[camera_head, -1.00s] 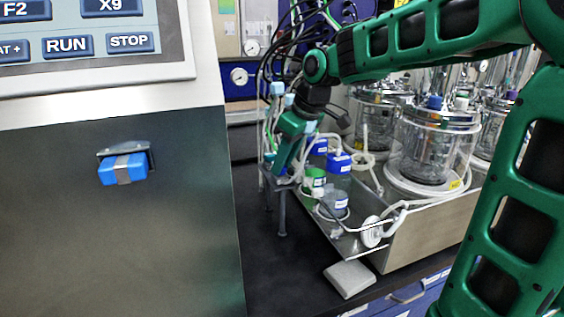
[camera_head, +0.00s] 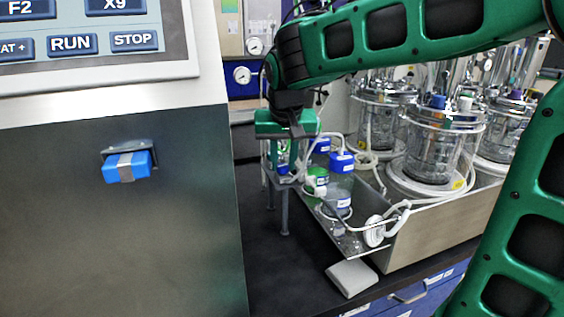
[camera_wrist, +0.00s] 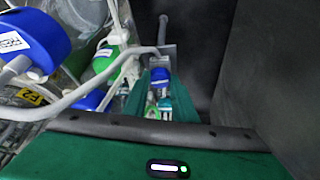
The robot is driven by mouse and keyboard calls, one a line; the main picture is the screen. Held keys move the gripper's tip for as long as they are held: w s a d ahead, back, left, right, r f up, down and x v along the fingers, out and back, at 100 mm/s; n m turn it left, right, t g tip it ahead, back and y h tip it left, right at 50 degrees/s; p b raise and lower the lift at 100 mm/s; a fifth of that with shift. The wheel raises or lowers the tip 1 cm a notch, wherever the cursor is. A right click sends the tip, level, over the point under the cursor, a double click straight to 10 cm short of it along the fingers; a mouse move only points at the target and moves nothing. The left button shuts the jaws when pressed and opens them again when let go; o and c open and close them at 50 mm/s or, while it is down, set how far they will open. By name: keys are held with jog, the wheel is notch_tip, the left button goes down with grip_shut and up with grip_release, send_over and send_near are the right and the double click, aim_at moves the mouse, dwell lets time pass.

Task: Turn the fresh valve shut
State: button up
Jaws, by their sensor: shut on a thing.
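My gripper (camera_head: 281,165) points down at the near left corner of the steel tray, over a small grey stand (camera_head: 284,208). In the wrist view its two green fingers (camera_wrist: 160,105) are closed around a small blue-topped piece (camera_wrist: 160,76), which appears to be the fresh valve. The fingers and gripper body hide most of it, so its exact angle cannot be told. A grey bracket (camera_wrist: 165,30) shows just beyond the fingertips.
Blue-capped (camera_head: 341,163) and green-capped (camera_head: 317,176) bottles stand right of my gripper, with pale tubing close by. Glass bioreactor vessels (camera_head: 437,150) stand in the steel tray (camera_head: 435,232). A large control cabinet (camera_head: 120,230) is on the left.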

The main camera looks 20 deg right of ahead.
jog(key=shift+w+a+r+m, duration=0.1)
jog(key=shift+w+a+m, duration=0.05)
jog(key=shift+m, duration=0.45)
jog(key=shift+h, duration=0.3)
jog(key=o, duration=1)
jog(key=shift+o, duration=0.2)
jog(key=v, duration=1)
jog(key=shift+r, duration=0.3)
